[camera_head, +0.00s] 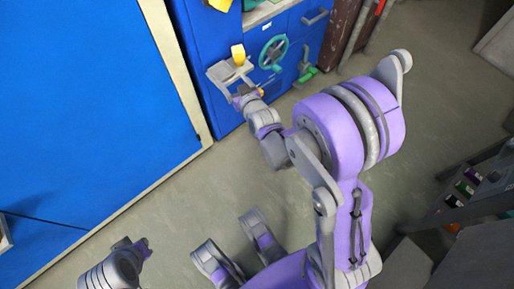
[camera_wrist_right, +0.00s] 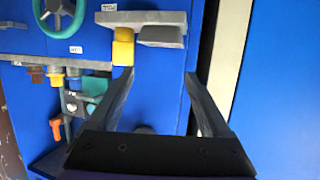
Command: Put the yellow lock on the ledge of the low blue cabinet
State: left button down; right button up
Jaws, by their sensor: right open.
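The yellow lock (camera_head: 238,54) stands at the grey ledge (camera_head: 219,70) on the front of the low blue cabinet (camera_head: 228,113). In the right wrist view the lock (camera_wrist_right: 123,50) touches the ledge (camera_wrist_right: 112,18), beside a grey block (camera_wrist_right: 160,36). My right gripper (camera_head: 241,91) is in front of the ledge. Its fingers are apart in the wrist view (camera_wrist_right: 158,74), with nothing held between them. The lock lies beyond the tip of the left-hand finger; whether they touch is unclear. An arm end of mine (camera_head: 130,250) shows at bottom left, its jaws unclear.
A green handwheel (camera_head: 273,52) and a teal valve (camera_head: 305,70) are on the cabinet front beside the ledge. Another yellow item (camera_head: 220,4) shows at the top edge. A large blue panel (camera_head: 85,110) stands at left. The grey floor (camera_head: 190,205) is clear.

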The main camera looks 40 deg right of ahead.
jog(key=s+a+g+y, duration=0.1)
jog(key=s+a+g, duration=0.2)
jog(key=s, duration=0.6)
jog(key=s+a+n+g, duration=0.1)
jog(key=s+a+g, duration=0.2)
jog(key=s, duration=0.6)
jog(key=s+a+n+g+y, duration=0.1)
jog(key=s+a+g, duration=0.2)
jog(key=s, duration=0.6)
jog(key=shift+a+g+y, duration=0.3)
jog(key=shift+a+g, duration=0.1)
jog(key=shift+a, duration=0.45)
jog(key=shift+s+r, duration=0.1)
